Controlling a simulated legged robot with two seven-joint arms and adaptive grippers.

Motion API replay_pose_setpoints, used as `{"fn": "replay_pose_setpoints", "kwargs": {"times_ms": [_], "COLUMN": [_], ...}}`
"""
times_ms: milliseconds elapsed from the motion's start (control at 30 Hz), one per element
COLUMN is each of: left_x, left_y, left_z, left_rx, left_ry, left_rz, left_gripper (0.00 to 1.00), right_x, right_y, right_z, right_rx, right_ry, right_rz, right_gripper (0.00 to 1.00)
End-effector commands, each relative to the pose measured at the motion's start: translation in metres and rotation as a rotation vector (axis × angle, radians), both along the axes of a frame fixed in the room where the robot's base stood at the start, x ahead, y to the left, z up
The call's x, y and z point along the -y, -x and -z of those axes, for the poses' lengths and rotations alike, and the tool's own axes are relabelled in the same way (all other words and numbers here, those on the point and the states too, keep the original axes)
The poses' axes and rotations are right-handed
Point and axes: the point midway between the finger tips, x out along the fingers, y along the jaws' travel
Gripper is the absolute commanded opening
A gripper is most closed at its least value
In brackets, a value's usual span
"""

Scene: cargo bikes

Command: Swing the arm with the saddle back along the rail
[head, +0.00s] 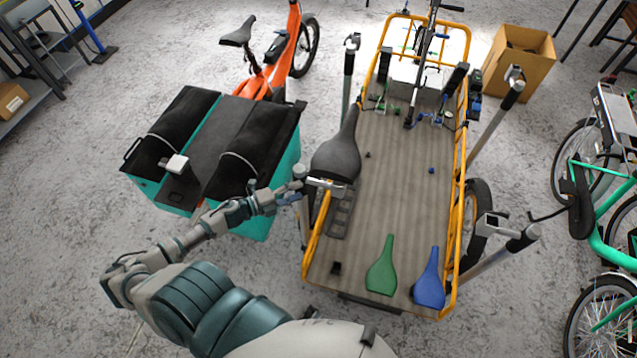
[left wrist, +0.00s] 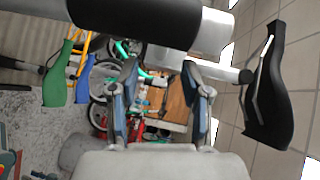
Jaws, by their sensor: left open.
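The black saddle (head: 337,155) is above the left edge of the cargo bed in the head view. In the left wrist view it hangs at the right (left wrist: 270,95), at the end of a short metal arm (left wrist: 222,70). This arm shows in the head view as a pale bar (head: 326,183) at the saddle's lower end. The yellow rail (head: 318,236) runs along the bed's left side. My left gripper (head: 297,188) is open, just left of the bar. Its fingers (left wrist: 162,75) point toward the bar; contact is unclear. My right gripper is not in view.
A green saddle shape (head: 382,268) and a blue one (head: 429,280) lie on the bed's near end. A teal box with a black top (head: 205,140) stands left. Metal posts flank the bed. A cardboard box (head: 518,58) and green bikes (head: 600,200) are at the right.

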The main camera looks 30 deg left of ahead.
Motion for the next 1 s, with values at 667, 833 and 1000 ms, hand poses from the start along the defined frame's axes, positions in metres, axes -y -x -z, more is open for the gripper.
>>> {"fn": "replay_pose_setpoints", "kwargs": {"times_ms": [667,833,1000], "left_x": [0.045,0.044,0.044], "left_y": [-0.070,-0.070,-0.070], "left_z": [0.012,0.012,0.012], "left_rx": [-0.001,-0.001,-0.001], "left_ry": [-0.001,0.001,0.001], "left_rz": [-0.001,0.000,-0.001], "left_gripper": [0.47,0.45,0.03], "right_x": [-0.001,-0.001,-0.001], "right_y": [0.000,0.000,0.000], "right_z": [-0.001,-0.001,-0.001], "right_rx": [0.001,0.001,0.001], "right_ry": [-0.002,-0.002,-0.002], "right_rz": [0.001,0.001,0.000], "right_gripper": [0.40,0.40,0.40]}}
